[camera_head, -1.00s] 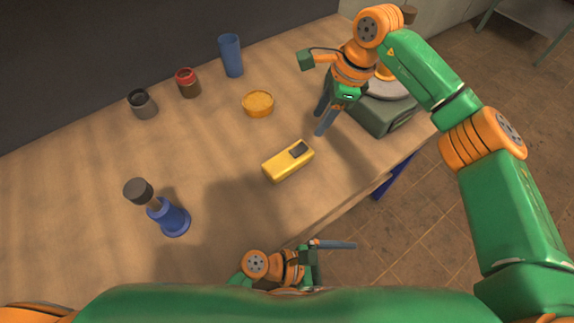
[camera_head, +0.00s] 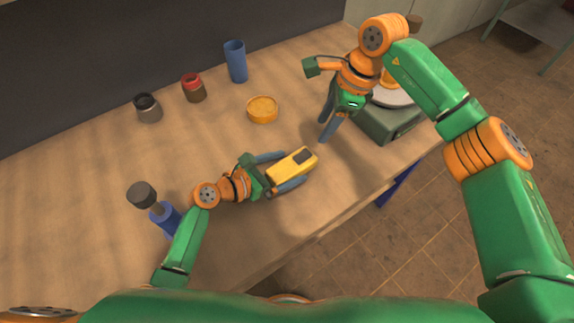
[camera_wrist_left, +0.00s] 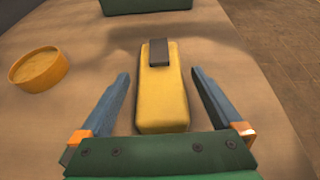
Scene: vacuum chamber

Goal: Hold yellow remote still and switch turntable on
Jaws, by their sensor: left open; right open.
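The yellow remote (camera_head: 291,165) lies on the table with a dark patch at its far end. My left gripper (camera_head: 281,170) is open, with one finger on each side of the remote. In the left wrist view the remote (camera_wrist_left: 161,98) lies between the two blue fingers (camera_wrist_left: 162,95), with a visible gap on both sides. My right gripper (camera_head: 327,121) is open above the table, pointing down, just left of the turntable. The turntable (camera_head: 384,124) is a dark green box with a pale disc, partly hidden by my right arm.
A round orange-yellow dish (camera_head: 262,110) lies behind the remote. A blue cup (camera_head: 236,62), a red-topped jar (camera_head: 194,88) and a dark jar (camera_head: 147,108) stand toward the back. A blue-based object with a dark knob (camera_head: 142,194) stands left, beside my left arm. The table's front edge is close.

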